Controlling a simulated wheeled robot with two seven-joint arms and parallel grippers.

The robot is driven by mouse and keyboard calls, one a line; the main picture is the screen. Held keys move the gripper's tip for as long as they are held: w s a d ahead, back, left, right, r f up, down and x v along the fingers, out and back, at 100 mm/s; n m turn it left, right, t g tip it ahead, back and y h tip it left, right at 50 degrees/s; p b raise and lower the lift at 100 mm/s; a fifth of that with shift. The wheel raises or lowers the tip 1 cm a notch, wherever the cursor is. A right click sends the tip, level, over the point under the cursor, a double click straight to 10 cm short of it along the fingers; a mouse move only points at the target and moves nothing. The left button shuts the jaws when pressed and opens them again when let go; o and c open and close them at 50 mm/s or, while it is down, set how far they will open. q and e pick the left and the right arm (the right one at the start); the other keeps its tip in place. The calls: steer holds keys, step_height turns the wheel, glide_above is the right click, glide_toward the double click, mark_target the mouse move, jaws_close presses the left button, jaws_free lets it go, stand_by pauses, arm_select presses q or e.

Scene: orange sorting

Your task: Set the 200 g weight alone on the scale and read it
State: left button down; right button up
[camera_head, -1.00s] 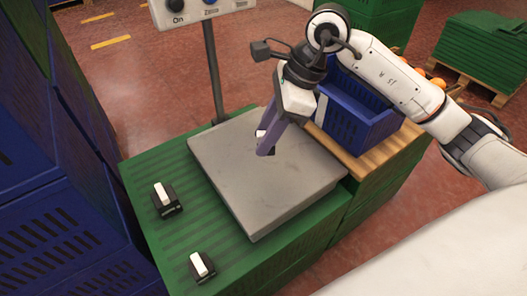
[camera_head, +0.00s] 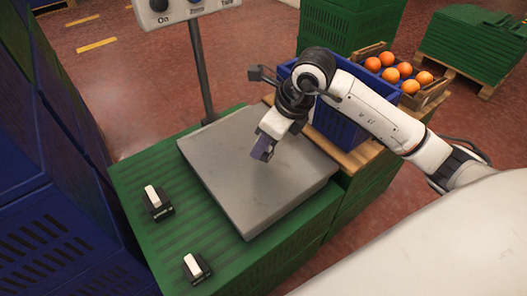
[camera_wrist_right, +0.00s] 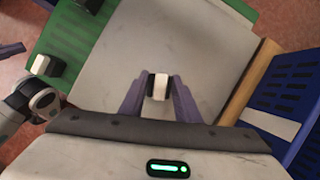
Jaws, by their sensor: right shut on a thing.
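The scale's grey plate (camera_head: 215,165) lies on a green crate. My right gripper (camera_head: 262,152) is tilted over the plate, and its fingers hide most of what they hold. In the right wrist view, the right gripper (camera_wrist_right: 159,95) is shut on a small weight (camera_wrist_right: 158,88) with a white top and dark sides. I cannot tell whether this weight touches the plate, and its marking is not readable. Two more black weights with white tops, one nearer (camera_head: 196,267) and one farther (camera_head: 157,203), stand on the green crate.
The scale's display box (camera_head: 180,10) on its post is cut off above, so its reading is hidden. A blue crate (camera_head: 345,125) stands on a wooden board right of the scale. Oranges (camera_head: 405,68) lie in a box behind. The plate's near part is bare.

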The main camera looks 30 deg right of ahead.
steer(key=shift+f, duration=1.4)
steer(key=shift+f+b, duration=0.15)
steer(key=shift+b, duration=0.2)
steer(key=o, duration=1.2)
steer(key=shift+c, duration=0.2)
steer(key=p+v, duration=0.2)
steer(key=v, duration=1)
